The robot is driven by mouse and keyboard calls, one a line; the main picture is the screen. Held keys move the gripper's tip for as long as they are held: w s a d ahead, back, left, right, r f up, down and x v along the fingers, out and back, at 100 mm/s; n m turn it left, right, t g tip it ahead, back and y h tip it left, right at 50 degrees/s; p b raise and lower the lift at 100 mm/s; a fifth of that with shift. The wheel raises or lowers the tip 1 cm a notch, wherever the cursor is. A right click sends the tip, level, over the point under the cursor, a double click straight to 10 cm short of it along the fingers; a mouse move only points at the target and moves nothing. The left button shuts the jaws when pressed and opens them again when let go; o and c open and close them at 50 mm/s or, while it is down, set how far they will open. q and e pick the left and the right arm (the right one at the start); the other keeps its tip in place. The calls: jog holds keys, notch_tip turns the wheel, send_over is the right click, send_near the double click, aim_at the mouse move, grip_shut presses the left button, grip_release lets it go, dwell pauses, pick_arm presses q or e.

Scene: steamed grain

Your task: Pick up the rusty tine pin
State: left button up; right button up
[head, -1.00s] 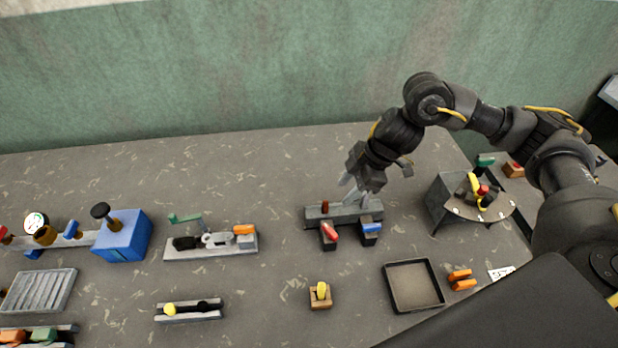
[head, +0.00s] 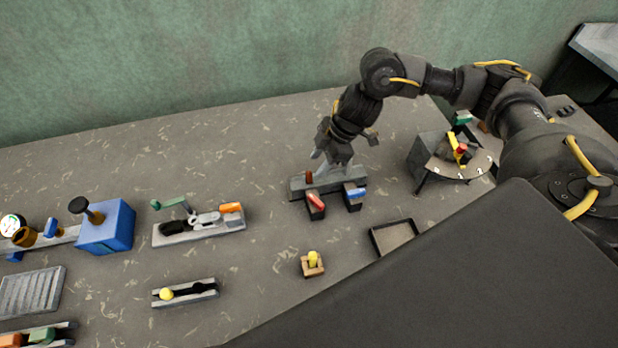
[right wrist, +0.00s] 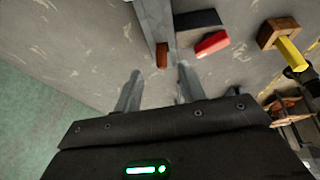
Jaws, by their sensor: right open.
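A small rusty-brown pin (head: 308,177), which looks like the rusty tine pin, stands at the left end of a grey metal bar stand (head: 328,186). In the right wrist view the pin (right wrist: 162,56) shows ahead of the gap between my fingertips, by the grey bar (right wrist: 153,18). My right gripper (head: 332,164) is above the back of this stand. Its two fingers (right wrist: 157,88) are apart with nothing between them. I cannot tell the exact height of the fingers over the pin. My left gripper is not in view.
A red-topped block (head: 316,203) and a blue-topped block (head: 354,194) sit at the stand's front. A small wooden block with a yellow knob (head: 312,262) and an empty tray (head: 375,243) are nearer. A blue box (head: 106,229) stands left. Bare table surrounds the stand.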

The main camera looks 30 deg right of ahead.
aim_at(309, 180)
jog(key=shift+a+f+p, duration=0.25)
jog(key=shift+f+p, duration=0.05)
jog(key=p+x, duration=0.1)
jog(key=x, duration=0.2)
jog(key=shift+a+f, duration=0.2)
jog(key=shift+f, duration=0.1)
jog(key=shift+w+a+f, duration=0.1)
jog(key=shift+f, duration=0.25)
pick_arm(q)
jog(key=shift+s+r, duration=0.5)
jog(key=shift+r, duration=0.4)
pick_arm(e)
jog(key=shift+c, duration=0.2)
jog(key=shift+r, duration=0.1)
grip_shut()
